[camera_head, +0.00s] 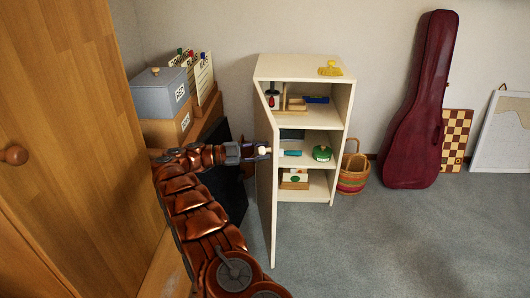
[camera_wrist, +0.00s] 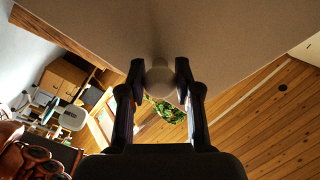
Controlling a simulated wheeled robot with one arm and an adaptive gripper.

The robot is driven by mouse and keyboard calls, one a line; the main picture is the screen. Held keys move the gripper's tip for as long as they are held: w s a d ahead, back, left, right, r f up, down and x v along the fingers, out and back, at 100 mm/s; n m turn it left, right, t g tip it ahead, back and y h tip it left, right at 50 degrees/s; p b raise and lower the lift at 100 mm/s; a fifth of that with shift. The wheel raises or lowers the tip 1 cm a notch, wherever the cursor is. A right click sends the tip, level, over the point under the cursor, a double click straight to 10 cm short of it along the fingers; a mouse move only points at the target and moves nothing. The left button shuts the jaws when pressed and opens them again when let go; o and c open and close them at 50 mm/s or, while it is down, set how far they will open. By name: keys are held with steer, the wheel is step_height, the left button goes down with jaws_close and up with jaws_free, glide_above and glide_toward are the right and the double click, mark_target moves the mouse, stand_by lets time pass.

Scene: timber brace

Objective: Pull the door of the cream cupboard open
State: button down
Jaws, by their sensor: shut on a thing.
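The cream cupboard (camera_head: 345,105) stands against the wall in the head view. Its door (camera_head: 266,195) is swung wide open on the left side, seen nearly edge-on, and the shelves show. My gripper (camera_head: 262,150) reaches from the left to the door's outer face. It is shut on the door's pale round knob (camera_wrist: 160,78), which sits between the two fingers in the wrist view. The door face (camera_wrist: 220,40) fills the top of the wrist view. The knob is partly hidden by the fingers.
Shelves hold a green round object (camera_head: 321,153) and boxes. A yellow object (camera_head: 330,69) lies on top. A striped basket (camera_head: 352,175) and a dark red instrument case (camera_head: 420,110) stand right. A wooden wardrobe (camera_head: 70,120) is close left. Carpet in front is clear.

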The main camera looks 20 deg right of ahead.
steer(key=shift+s+a+f, duration=0.1)
steer(key=shift+s, duration=0.1)
steer(key=c, duration=0.8)
jaws_free()
steer(key=shift+w+r, duration=0.1)
steer(key=shift+r, duration=0.45)
step_height(320, 180, up, 9)
steer(key=shift+r, duration=0.1)
